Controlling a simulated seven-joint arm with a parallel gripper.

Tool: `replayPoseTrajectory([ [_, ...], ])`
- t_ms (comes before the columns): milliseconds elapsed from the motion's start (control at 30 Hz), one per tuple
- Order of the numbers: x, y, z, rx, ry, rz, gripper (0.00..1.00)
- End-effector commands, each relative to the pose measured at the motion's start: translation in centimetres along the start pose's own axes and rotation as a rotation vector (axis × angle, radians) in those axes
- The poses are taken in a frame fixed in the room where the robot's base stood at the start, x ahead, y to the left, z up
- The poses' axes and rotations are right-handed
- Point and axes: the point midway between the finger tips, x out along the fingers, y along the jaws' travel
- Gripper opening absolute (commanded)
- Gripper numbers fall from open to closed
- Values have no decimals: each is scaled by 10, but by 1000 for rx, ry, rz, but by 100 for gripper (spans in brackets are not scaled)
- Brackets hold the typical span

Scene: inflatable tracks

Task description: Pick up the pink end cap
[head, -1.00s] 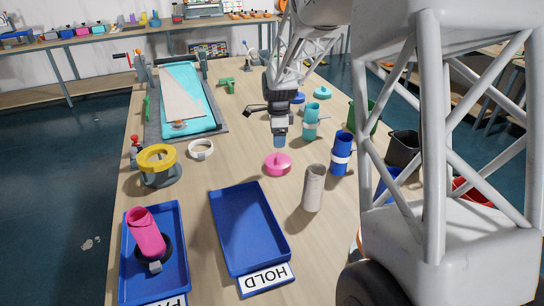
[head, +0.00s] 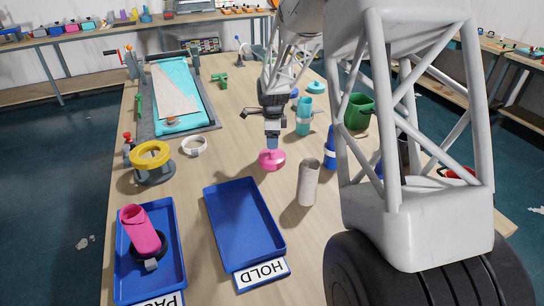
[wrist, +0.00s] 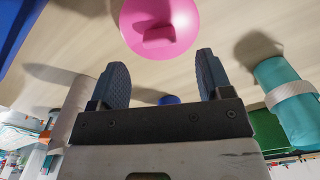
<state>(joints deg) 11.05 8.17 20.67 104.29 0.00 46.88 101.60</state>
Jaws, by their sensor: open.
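The pink end cap (head: 272,160) is a round disc with a raised grip tab on top. It lies on the wooden table behind the blue HOLD tray. In the wrist view the cap (wrist: 142,32) shows beyond the fingertips, its tab roughly centred between them. My gripper (head: 272,143) points down right above the cap, and from the head view I cannot tell whether it touches. In the wrist view my gripper (wrist: 160,75) is open, its two dark ribbed fingers wide apart with nothing between them.
A beige cylinder (head: 308,182) stands right of the cap. Teal (head: 304,117) and blue (head: 330,150) cylinders stand farther right. The empty HOLD tray (head: 262,272) is in front. A white ring (head: 194,147) and yellow ring on a stand (head: 152,155) are left.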

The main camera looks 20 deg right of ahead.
Motion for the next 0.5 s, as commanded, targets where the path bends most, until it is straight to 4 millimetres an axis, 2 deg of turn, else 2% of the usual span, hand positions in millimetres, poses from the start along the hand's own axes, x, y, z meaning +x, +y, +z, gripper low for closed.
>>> replayPoseTrajectory([
  [500,9,0,0,0,0,1,72],
])
